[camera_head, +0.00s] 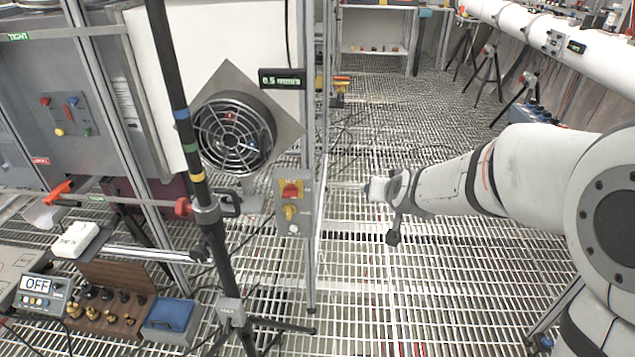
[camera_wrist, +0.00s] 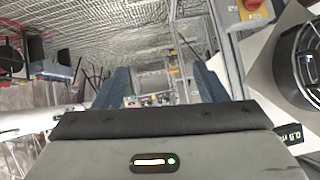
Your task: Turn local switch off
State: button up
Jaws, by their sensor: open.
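The red knob's exact position is too small to tell. In the wrist view a red and yellow switch (camera_wrist: 252,8) shows at the top right edge, partly cut off. My gripper (camera_head: 376,190) is to the right of the box, apart from it. In the wrist view its two blue-grey fingers (camera_wrist: 162,84) stand apart with nothing held between them.
A round fan (camera_head: 233,135) on a grey diamond plate is up and left of the box. A black pole (camera_head: 205,215) on a tripod stands in front. The grating floor (camera_head: 410,270) below my arm is clear.

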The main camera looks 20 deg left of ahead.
jog(key=w+a+f+t+y+b, duration=0.1)
jog(key=w+a+f+t, duration=0.1)
jog(key=a+f, duration=0.35)
jog(key=w+a+f+t+b, duration=0.1)
jog(key=w+a+f, duration=0.1)
jog(key=a, duration=0.7)
jog(key=t+b, duration=0.2)
jog(key=t, duration=0.3)
send_near(290, 197)
jog(key=w, duration=0.2)
jog(key=shift+n, duration=0.3)
jog(key=x, duration=0.5)
jog(key=p+x, duration=0.1)
jog(key=x, duration=0.1)
jog(key=shift+w+a, duration=0.15)
jog(key=shift+a, duration=0.3)
jog(key=c, duration=1)
